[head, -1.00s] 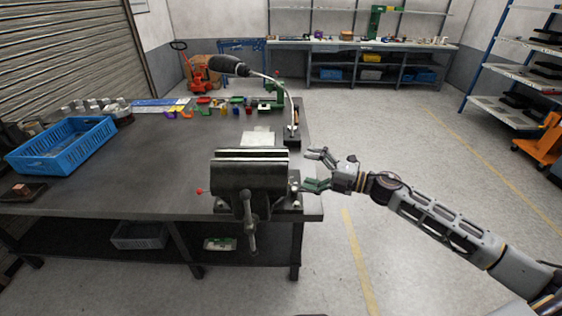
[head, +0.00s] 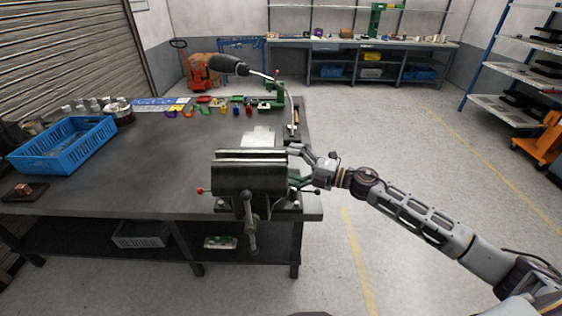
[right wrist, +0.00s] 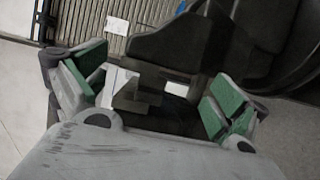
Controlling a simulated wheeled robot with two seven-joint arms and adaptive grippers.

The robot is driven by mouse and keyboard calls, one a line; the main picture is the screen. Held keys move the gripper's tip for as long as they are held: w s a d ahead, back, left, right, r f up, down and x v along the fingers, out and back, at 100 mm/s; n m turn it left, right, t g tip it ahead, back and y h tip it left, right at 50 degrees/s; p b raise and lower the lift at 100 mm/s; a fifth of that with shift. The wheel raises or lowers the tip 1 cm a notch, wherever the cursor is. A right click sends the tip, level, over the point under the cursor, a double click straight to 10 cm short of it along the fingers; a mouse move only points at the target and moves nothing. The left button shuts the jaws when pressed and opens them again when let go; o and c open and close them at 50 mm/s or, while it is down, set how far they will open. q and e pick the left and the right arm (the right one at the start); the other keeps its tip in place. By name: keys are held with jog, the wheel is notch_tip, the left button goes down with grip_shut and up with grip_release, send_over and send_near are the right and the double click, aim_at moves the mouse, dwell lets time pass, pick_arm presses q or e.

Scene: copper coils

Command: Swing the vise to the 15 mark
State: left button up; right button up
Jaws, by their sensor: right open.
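The dark grey vise (head: 249,178) is bolted near the front right corner of the workbench, its jaws running across the picture and its handle hanging at the front. A red knob (head: 200,191) sticks out left of its base and a black knob (head: 317,191) right. No angle scale or 15 mark is readable. My right gripper (head: 294,166) is open at the vise's right end, its fingers partly hidden behind it. In the right wrist view, the open green-padded fingers (right wrist: 155,92) stand apart with dark vise metal (right wrist: 178,42) beyond and between them. My left gripper is not in view.
The workbench (head: 150,165) holds a blue crate (head: 62,145) at the left and small coloured parts along the back. A lamp (head: 228,65) with a curved neck rises behind the vise. The floor right of the bench is free apart from my arm.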

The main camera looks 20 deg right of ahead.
jog(key=shift+p+x, duration=0.35)
jog(key=shift+x, duration=1.25)
